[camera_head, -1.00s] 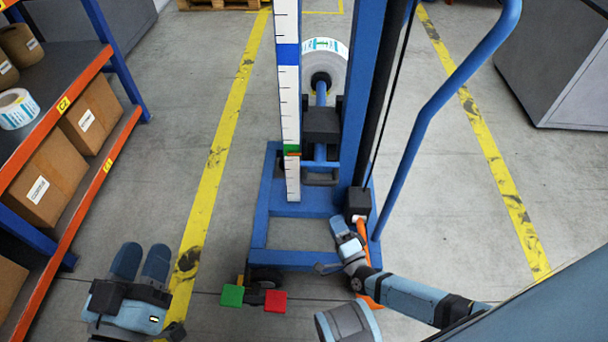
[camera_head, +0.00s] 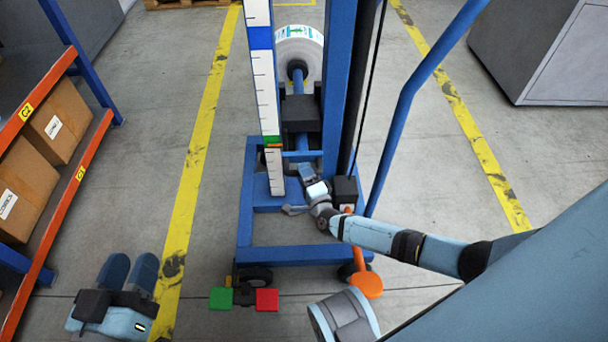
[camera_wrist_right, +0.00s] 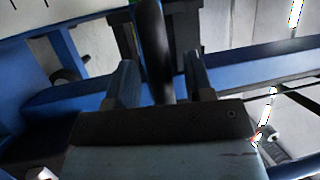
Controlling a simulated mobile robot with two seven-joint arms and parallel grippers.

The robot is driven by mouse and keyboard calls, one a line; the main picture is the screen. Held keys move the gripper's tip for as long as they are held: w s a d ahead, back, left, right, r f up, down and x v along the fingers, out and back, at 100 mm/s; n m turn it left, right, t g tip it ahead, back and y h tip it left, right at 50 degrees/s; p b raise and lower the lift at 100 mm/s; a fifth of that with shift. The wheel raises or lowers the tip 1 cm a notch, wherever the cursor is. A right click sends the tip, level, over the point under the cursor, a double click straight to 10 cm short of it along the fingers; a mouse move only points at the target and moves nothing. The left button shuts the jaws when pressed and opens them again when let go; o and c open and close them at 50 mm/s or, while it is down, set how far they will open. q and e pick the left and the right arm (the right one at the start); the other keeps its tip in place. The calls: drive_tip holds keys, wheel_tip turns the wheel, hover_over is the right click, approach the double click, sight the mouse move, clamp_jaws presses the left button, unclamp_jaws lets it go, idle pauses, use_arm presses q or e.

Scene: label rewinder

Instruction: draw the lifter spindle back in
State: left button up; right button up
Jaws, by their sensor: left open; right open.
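The blue lifter (camera_head: 340,100) stands upright ahead of me with a white scale on its mast. Its blue spindle (camera_head: 299,83) runs through a black block (camera_head: 300,113), with a white label roll (camera_head: 300,52) at the far end. My right gripper (camera_head: 300,190) is open low at the lifter, in front of the mast base. In the right wrist view a dark bar (camera_wrist_right: 155,50) stands between its spread fingers; I cannot tell whether they touch it. My left gripper (camera_head: 140,272) is open and empty at the lower left, away from the lifter.
A green pedal (camera_head: 221,298) and a red pedal (camera_head: 267,299) are at the lifter's front, with an orange disc (camera_head: 367,285) to their right. A shelf (camera_head: 60,200) with boxes is at the left. A grey cabinet (camera_head: 545,50) stands at the right back. The floor between is clear.

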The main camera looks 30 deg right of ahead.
use_arm(q)
drive_tip(key=shift+f, duration=0.1)
use_arm(e)
drive_tip(key=shift+w, duration=0.3)
clamp_jaws()
